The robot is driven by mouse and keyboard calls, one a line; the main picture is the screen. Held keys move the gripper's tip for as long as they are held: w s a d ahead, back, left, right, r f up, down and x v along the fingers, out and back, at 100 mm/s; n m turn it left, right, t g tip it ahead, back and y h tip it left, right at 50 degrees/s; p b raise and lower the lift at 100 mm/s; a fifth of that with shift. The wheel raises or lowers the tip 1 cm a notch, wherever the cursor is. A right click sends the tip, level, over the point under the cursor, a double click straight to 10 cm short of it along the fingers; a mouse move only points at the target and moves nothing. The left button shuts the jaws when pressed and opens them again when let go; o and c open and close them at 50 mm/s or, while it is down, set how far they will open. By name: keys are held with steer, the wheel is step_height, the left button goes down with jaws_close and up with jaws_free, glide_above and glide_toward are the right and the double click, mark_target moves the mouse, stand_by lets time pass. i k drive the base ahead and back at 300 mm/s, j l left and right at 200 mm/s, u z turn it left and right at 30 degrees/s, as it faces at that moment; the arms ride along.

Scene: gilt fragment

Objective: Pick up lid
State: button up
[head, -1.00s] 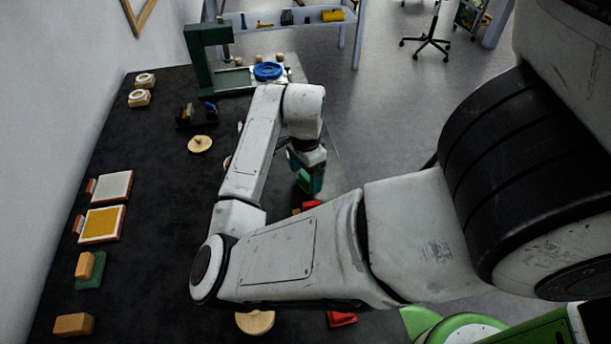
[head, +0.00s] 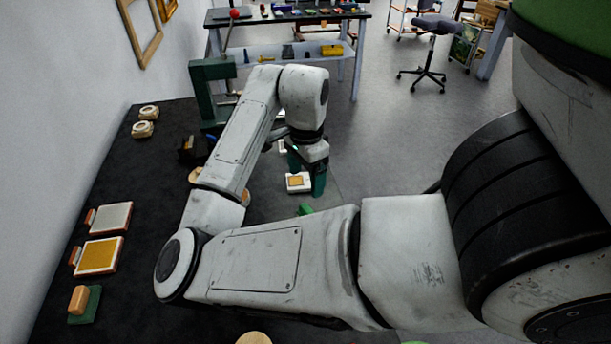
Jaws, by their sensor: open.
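I cannot tell for certain which thing is the lid. A round wooden disc (head: 195,175) on the dark table is partly hidden behind my arm. A small white block with an orange top (head: 299,182) lies near the table's right edge. Nothing is visibly held, though the far finger is partly hidden. A small green thing (head: 305,209) lies just in front of it, partly covered by my arm.
A green press (head: 212,95) stands at the table's back. Two framed pads (head: 100,256) and an orange block on a green base (head: 83,303) line the left side. Two cream rings (head: 145,121) sit at the back left. A bench with tools (head: 290,15) stands beyond.

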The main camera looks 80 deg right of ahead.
mark_target(193, 176)
steer(key=z, duration=0.85)
